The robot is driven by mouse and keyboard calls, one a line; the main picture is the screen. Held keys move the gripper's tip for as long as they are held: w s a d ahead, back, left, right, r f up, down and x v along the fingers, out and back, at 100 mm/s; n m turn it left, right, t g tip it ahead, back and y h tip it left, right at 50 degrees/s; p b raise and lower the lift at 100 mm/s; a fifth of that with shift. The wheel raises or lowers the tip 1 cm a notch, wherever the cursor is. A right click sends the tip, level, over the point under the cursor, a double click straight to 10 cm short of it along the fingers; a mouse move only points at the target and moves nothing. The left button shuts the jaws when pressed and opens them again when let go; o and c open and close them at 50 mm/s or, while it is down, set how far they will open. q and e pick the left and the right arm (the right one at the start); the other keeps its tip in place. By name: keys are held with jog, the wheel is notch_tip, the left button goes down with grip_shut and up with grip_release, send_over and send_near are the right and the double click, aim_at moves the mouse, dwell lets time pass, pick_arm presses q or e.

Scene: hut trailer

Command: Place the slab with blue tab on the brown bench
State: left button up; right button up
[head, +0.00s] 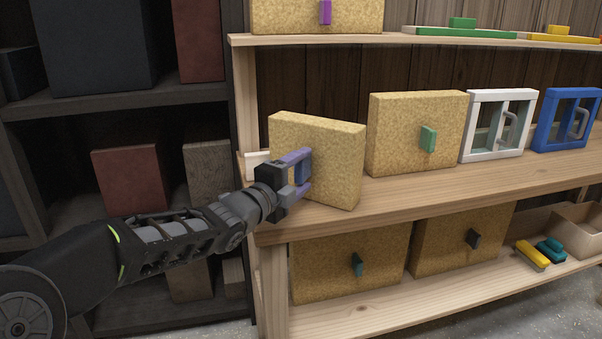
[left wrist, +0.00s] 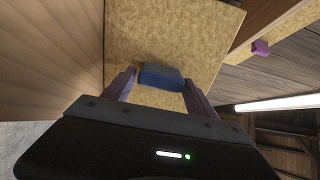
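The slab with the blue tab (head: 335,151) is a square tan speckled board on the middle shelf. It stands upright and turned at an angle, its lower right corner close to the shelf's front edge. Its blue tab (left wrist: 161,78) lies between the fingers of my left gripper (head: 304,170), one finger at each end of the tab. The fingers look closed on it, though a thin gap may show at one side in the left wrist view. The gripper covers part of the slab's left side. My right gripper and the brown bench are not seen.
A slab with a green tab (head: 395,132) stands to the right, then a white frame (head: 475,128) and a blue frame (head: 545,121). Two more tan slabs stand on the shelf below. A dark shelf unit (head: 110,104) is at the left. The upper board (head: 330,40) runs above.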

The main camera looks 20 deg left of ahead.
pick_arm(q)
jog(key=shift+o, duration=1.1)
jog(key=shift+r, duration=0.1)
jog(key=shift+r+p, duration=0.15)
jog(key=shift+p, duration=0.15)
jog(key=v, duration=1.2)
